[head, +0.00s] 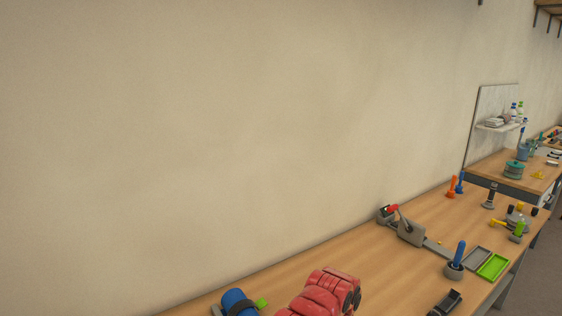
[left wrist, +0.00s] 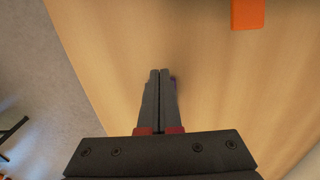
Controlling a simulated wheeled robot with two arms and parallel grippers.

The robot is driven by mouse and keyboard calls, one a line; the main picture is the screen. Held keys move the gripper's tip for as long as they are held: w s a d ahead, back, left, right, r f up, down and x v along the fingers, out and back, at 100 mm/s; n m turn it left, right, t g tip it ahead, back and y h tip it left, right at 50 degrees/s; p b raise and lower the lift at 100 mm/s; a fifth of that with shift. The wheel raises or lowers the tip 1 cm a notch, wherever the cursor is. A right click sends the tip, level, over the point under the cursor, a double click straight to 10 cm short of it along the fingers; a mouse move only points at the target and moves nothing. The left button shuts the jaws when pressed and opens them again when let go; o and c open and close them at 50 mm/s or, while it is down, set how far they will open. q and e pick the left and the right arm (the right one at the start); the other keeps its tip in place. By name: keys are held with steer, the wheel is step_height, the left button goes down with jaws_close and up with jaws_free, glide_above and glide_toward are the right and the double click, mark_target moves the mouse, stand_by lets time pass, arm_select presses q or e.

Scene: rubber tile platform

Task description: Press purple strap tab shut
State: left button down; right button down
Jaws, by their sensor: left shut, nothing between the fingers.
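In the left wrist view, my left gripper (left wrist: 160,73) is shut, its two dark fingers together over the wooden tabletop. A small sliver of something purple (left wrist: 173,79) shows just right of the fingertips, mostly hidden behind the right finger. I cannot tell whether it is the strap tab, or whether the fingers touch it. In the head view, no purple strap tab and no gripper can be made out. My right gripper is in neither view.
In the left wrist view an orange block (left wrist: 247,14) stands at the top right; the table edge and grey floor (left wrist: 45,75) lie left. In the head view the workbench (head: 340,250) holds a red padded item (head: 320,292), a blue roll (head: 236,301) and a green tray (head: 492,266).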

arm_select(q)
steer(key=shift+f+b, duration=0.9)
steer(key=shift+f, duration=0.05)
stand_by(0.5)
steer(key=shift+r+p, duration=0.55)
steer(key=shift+r, duration=0.1)
step_height(320, 180, up, 7)
steer(key=p, duration=0.3)
steer(key=shift+p, duration=0.4)
steer(key=shift+f, duration=0.15)
